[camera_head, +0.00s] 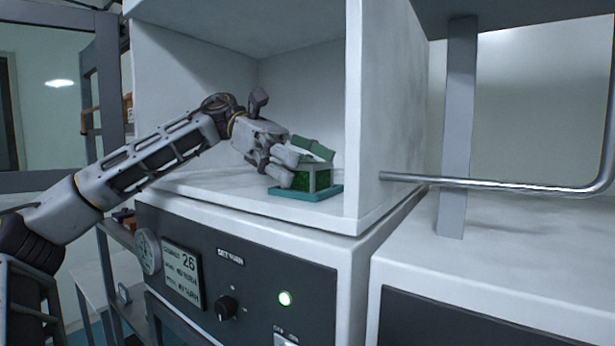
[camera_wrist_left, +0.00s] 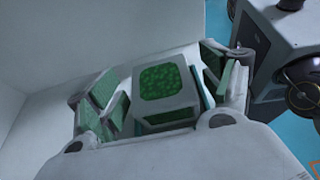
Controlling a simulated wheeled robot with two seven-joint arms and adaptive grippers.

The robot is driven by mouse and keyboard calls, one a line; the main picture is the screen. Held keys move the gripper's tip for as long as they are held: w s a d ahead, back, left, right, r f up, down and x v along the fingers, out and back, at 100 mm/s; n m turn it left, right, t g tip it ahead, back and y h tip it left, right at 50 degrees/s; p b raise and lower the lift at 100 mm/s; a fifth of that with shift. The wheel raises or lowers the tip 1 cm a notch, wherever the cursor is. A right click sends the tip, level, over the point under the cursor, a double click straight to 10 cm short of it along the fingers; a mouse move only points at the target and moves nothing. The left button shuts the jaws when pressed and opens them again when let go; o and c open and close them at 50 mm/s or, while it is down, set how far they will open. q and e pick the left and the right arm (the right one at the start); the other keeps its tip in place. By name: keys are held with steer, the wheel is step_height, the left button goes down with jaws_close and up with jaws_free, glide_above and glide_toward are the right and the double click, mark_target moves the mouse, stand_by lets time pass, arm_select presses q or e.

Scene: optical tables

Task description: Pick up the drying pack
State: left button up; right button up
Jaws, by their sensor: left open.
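The drying pack (camera_head: 321,178) is a small grey-framed box with green grains inside. It sits on a teal tray (camera_head: 328,193) on the floor of an open white chamber. My left gripper (camera_head: 290,167) reaches in from the left and is at the pack, hiding its left part. In the left wrist view the pack (camera_wrist_left: 167,92) shows its green window between two green-padded fingers. The fingers stand apart on either side of it; whether either one touches it, I cannot tell. My right gripper is not in view.
The chamber's right wall (camera_head: 385,110) stands close to the right of the pack. A metal bar handle (camera_head: 500,186) sticks out to the right.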

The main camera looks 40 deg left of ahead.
mark_target(307, 162)
arm_select(q)
steer(key=shift+d+f, duration=0.1)
steer(key=shift+d, duration=0.15)
steer(key=shift+c, duration=0.3)
steer(key=c, duration=1.1)
steer(key=shift+r, duration=5)
